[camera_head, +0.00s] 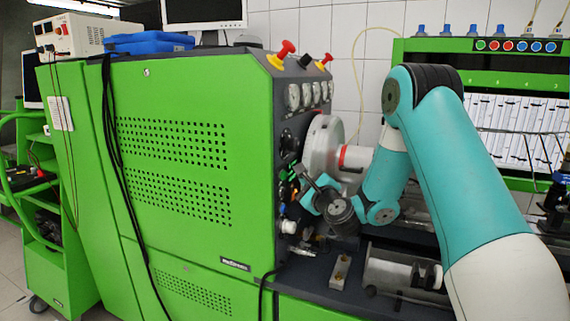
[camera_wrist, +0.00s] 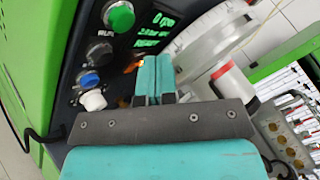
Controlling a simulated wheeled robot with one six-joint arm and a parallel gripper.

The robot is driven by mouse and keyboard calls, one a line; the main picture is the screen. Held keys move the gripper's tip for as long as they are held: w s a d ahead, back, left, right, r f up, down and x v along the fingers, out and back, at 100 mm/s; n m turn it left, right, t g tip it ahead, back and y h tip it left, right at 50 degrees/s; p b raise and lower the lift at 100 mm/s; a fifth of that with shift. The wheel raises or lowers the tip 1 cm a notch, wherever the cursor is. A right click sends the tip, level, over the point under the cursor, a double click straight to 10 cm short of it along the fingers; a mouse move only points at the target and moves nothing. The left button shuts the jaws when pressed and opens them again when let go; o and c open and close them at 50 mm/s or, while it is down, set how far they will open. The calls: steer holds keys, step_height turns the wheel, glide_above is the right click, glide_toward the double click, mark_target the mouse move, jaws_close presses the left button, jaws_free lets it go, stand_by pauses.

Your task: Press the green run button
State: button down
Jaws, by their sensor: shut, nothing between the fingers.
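The green button (camera_wrist: 118,17), round and domed in a pale collar, is on the dark control panel at the top left of the wrist view. My gripper (camera_wrist: 152,62) shows its two teal fingers side by side, shut with nothing between them. In the wrist view the fingertips appear below and right of the green button, with a visible space between. In the head view my gripper (camera_head: 307,184) is close to the panel on the end of the green cabinet, and I cannot clearly make out the green button there.
A black knob (camera_wrist: 99,54), a blue button (camera_wrist: 88,79) and a white knob (camera_wrist: 94,100) sit below the green button. A lit green display (camera_wrist: 152,30) is right of it. A round grey housing (camera_wrist: 207,46) stands close right of the fingers. Red mushroom buttons (camera_head: 287,48) top the cabinet.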

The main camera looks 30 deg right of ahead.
mark_target(284, 175)
steer(key=shift+w+a+p, duration=0.6)
steer(key=shift+w+p, duration=0.15)
steer(key=shift+p, duration=0.15)
steer(key=shift+w+a+r+p, duration=0.1)
steer(key=shift+w+a+p, duration=0.2)
steer(key=shift+p, duration=0.4)
stand_by(1.1)
steer(key=shift+w, duration=0.1)
